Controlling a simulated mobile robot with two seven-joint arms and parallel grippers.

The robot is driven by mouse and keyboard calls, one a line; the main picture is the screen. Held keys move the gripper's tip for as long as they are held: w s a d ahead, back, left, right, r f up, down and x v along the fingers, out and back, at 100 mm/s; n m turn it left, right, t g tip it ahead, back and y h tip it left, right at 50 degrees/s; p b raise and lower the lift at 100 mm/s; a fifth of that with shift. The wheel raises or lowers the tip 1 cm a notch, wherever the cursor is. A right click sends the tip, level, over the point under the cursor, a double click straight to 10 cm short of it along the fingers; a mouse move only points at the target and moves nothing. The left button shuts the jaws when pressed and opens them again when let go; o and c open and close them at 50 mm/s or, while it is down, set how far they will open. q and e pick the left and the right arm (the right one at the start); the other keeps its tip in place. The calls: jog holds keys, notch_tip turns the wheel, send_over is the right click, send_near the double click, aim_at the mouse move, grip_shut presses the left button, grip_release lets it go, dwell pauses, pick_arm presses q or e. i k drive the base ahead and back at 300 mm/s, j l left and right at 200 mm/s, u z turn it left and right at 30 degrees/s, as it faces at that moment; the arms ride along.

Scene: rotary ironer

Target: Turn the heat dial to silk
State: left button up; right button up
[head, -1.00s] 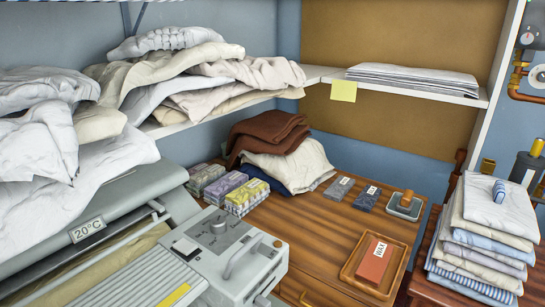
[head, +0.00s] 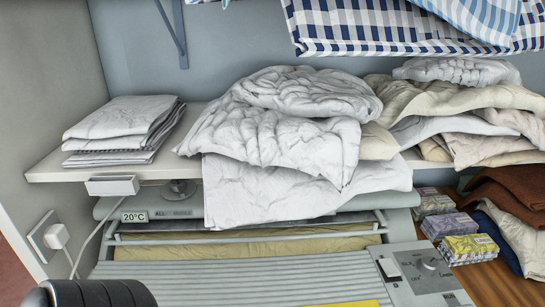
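The rotary ironer (head: 250,283) stands below the shelf, with a ribbed light-grey front and a tan cloth-covered roller behind a rail. Its control panel (head: 447,281) is at the lower right of the head view. A small grey round dial (head: 429,264) with markings around it sits on the panel. The markings and the pointer are too small to read. A white rocker switch (head: 389,267) is just left of the dial. Neither gripper is in view.
A shelf (head: 60,174) above the ironer bears folded sheets (head: 125,125) and heaped white linen (head: 290,140) that hangs over its edge. Patterned packs (head: 468,248) and brown cloth (head: 510,189) lie on the wooden top at right. A plug and cord (head: 57,236) are on the left wall.

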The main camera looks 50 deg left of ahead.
aim_at(428, 266)
jog(key=l+u, duration=0.1)
jog(key=u, duration=0.35)
jog(key=l+u, duration=0.15)
jog(key=u, duration=0.3)
jog(key=l+u, duration=0.1)
jog(key=u, duration=0.3)
jog(key=k+l+u, duration=0.1)
jog(key=u, duration=0.35)
jog(key=k+l+z, duration=0.1)
jog(key=z, duration=0.4)
jog(key=l+z, duration=0.25)
jog(key=z, duration=0.25)
